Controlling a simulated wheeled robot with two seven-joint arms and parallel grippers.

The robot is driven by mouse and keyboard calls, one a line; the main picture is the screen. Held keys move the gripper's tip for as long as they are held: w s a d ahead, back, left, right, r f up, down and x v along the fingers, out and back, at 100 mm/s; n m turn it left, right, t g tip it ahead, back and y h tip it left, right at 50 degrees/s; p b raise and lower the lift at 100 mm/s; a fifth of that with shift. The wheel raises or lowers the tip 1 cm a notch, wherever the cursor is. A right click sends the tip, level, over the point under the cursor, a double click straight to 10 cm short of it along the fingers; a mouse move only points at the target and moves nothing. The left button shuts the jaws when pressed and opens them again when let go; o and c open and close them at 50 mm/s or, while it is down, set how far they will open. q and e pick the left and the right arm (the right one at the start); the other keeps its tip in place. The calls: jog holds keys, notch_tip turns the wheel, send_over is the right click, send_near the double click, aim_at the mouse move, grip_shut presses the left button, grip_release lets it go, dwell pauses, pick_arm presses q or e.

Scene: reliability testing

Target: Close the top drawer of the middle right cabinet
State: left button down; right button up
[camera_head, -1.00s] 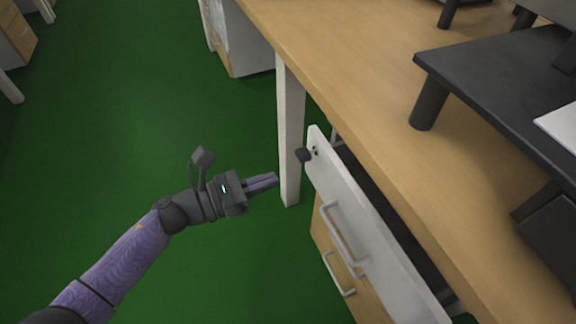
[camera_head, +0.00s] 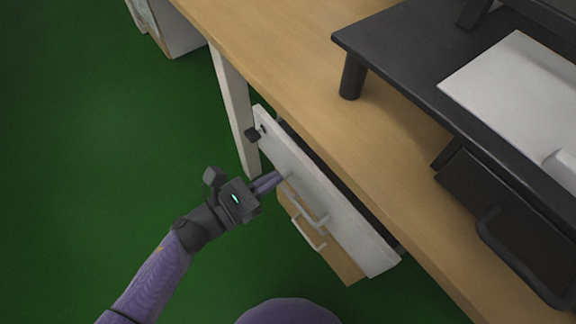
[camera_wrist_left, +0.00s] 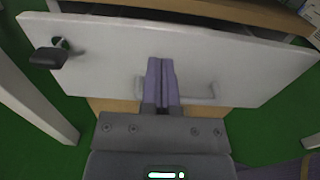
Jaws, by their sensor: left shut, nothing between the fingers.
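The top drawer (camera_head: 345,223) of the cabinet under the desk has a white front with a bar handle and a lock with a dark key (camera_head: 252,134) at its far end. A dark gap behind the front shows it is partly open. My left gripper (camera_head: 282,177) is shut and empty, its fingertips at the white front beside the handle. In the left wrist view the shut fingers (camera_wrist_left: 161,64) point at the drawer front (camera_wrist_left: 232,62), left of much of the handle (camera_wrist_left: 205,92). They look in contact or very near; I cannot tell which. My right gripper is not in view.
A wooden lower drawer (camera_head: 340,262) with its own handle sits below. The wooden desk top (camera_head: 300,110) overhangs the drawer, with a white leg (camera_head: 235,110) beyond it. A black stand (camera_head: 400,60) is on the desk. Green floor at left is clear.

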aim_at(299, 161)
pick_arm(q)
jog(key=x, duration=0.3)
jog(key=shift+w+d+b, duration=0.2)
jog(key=shift+d+b, duration=0.15)
jog(key=shift+w+d, duration=0.15)
jog(key=shift+d, duration=0.05)
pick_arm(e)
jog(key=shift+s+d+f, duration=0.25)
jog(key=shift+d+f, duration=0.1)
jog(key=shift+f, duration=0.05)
pick_arm(q)
jog(key=b+x, duration=0.2)
jog(key=x, duration=0.2)
jog(key=shift+w+d+f, duration=0.1)
jog(key=shift+w+d, duration=0.15)
jog(key=shift+r, duration=0.3)
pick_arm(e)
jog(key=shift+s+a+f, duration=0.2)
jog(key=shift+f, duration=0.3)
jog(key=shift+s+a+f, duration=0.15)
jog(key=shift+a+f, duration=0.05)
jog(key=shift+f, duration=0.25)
